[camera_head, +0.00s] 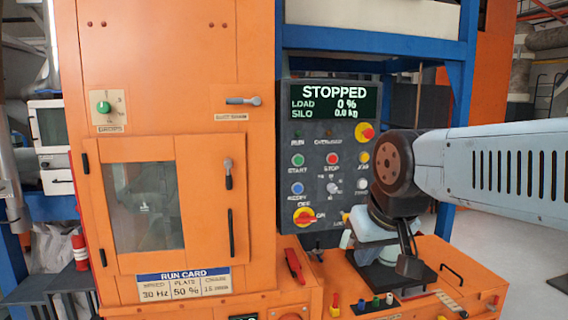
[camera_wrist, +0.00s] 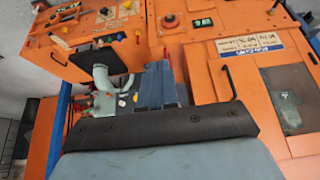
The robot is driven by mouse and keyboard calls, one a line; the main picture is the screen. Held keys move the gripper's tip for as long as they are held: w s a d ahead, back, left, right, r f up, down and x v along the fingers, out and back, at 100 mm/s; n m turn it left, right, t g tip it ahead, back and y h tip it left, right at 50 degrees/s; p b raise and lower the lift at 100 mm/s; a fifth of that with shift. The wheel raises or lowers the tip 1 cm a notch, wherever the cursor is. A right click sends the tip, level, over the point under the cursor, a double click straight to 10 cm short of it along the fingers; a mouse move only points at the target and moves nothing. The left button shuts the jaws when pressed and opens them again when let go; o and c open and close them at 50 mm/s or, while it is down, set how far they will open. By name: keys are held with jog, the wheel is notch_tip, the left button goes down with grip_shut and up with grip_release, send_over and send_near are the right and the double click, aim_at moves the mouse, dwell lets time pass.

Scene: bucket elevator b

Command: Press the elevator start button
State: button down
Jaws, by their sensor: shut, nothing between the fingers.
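The green start button (camera_head: 296,159), with START lettered below it, is on the dark control panel (camera_head: 310,228) in the head view. The panel's display (camera_head: 335,102) reads STOPPED, load 0 %, silo 0.0 kg. My arm reaches in from the right. My gripper (camera_head: 408,264) appears as a dark end hanging below the wrist, to the right of and lower than the button and apart from it. It is shut and holds nothing; its fingertips are hard to make out. The start button cannot be made out in the upside-down wrist view.
A red stop button (camera_head: 333,158) is right of start; a blue button (camera_head: 296,187) is below it. A red emergency stop (camera_head: 367,132) and red-yellow selector (camera_head: 304,216) stick out. A pale fitting (camera_wrist: 101,78) stands by a black plate (camera_wrist: 92,57). An orange cabinet (camera_head: 250,60) stands left.

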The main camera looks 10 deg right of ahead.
aim_at(300, 162)
jog(key=shift+a, duration=0.1)
jog(key=w+d+r+n+h, duration=0.2)
jog(key=w+n+h, duration=0.2)
jog(key=w, duration=0.3)
jog(key=w+d+r+n+h, duration=0.1)
jog(key=w+d+n+h, duration=0.25)
jog(key=w, duration=0.35)
jog(key=w+a+r+n+t+h, duration=0.1)
jog(key=w+a+r+n+t, duration=0.1)
jog(key=w, duration=0.6)
jog(key=w+a+r+n+t+h, duration=0.2)
jog(key=w+a+n, duration=0.3)
jog(key=w, duration=0.4)
jog(key=shift+n+t, duration=0.55)
jog(key=shift+t, duration=0.15)
jog(key=shift+w+d, duration=0.1)
jog(key=shift+w, duration=4.4)
jog(key=shift+f, duration=0.1)
jog(key=shift+w, duration=0.1)
